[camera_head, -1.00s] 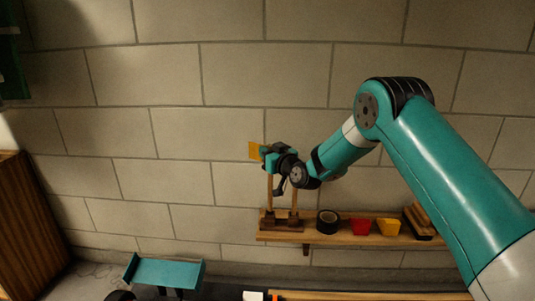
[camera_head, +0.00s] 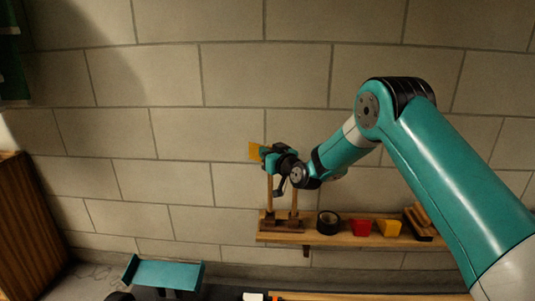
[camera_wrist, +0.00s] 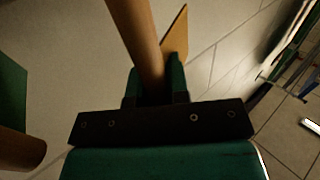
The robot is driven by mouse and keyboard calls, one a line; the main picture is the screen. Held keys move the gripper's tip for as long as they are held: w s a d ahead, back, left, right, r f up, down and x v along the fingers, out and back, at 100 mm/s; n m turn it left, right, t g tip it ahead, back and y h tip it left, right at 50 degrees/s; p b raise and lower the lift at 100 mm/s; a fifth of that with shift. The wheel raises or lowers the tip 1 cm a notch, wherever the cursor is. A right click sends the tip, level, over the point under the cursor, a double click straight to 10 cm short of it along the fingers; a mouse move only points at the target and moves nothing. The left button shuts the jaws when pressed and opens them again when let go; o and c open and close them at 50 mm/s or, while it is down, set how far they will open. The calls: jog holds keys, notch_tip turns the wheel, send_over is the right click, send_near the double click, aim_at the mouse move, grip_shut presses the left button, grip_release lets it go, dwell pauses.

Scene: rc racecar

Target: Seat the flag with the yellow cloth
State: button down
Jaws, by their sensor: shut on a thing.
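The flag with the yellow cloth (camera_head: 255,151) is upright above the left end of the wall shelf. My gripper (camera_head: 267,155) is shut on its wooden pole (camera_head: 269,192), near the cloth. The pole runs down to a dark wooden stand (camera_head: 290,227) on the shelf; I cannot tell whether its foot is inside a hole or just above it. In the wrist view the pole (camera_wrist: 136,40) passes between the fingers (camera_wrist: 157,88), with the cloth (camera_wrist: 176,35) behind it. A second pole (camera_head: 294,200) stands at the right of the stand, its top hidden behind my gripper.
The shelf (camera_head: 345,239) also holds a black tape roll (camera_head: 328,222), a red cup (camera_head: 361,227), a yellow cup (camera_head: 389,227) and stacked wooden pieces (camera_head: 419,220). A block wall is close behind. A teal car wing (camera_head: 165,272) is below left.

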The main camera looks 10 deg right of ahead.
jog(key=shift+f+b, duration=2.5)
jog(key=shift+f, duration=0.35)
jog(key=c, duration=1)
grip_release()
jog(key=shift+c, duration=0.2)
jog(key=shift+s, duration=0.15)
jog(key=b+v, duration=0.4)
jog(key=v, duration=1.3)
jog(key=shift+r, duration=0.1)
